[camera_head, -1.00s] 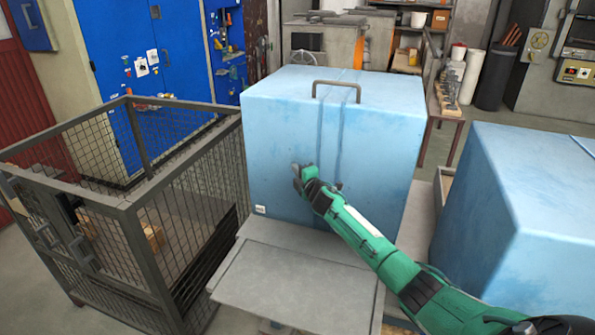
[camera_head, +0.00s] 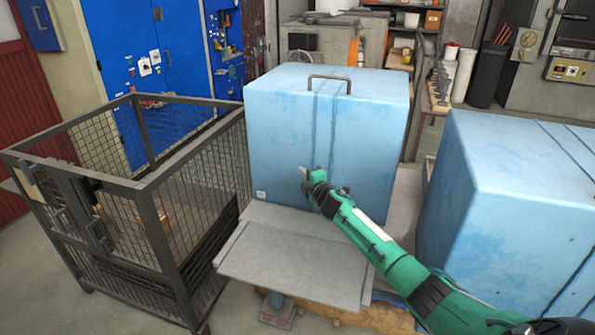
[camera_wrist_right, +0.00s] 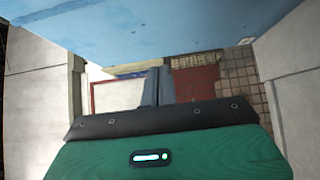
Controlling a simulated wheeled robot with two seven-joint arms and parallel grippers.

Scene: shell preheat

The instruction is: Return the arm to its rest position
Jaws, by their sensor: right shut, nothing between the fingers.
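My right gripper (camera_head: 304,174) is at the end of the green arm that comes in from the lower right in the head view. It is in front of the near face of a light-blue box (camera_head: 280,133) with a handle on top. It is shut and holds nothing. In the right wrist view the two grey fingers (camera_wrist_right: 155,87) are together, and a blue surface (camera_wrist_right: 150,28) spans the top. Whether the gripper touches the box cannot be told. My left gripper is not in view.
A grey metal shelf (camera_head: 293,267) juts out below the box. A wire-mesh cage (camera_head: 143,197) stands at the left with a cardboard box inside. A second blue box (camera_head: 510,190) stands close at the right. Open floor shows at the lower left.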

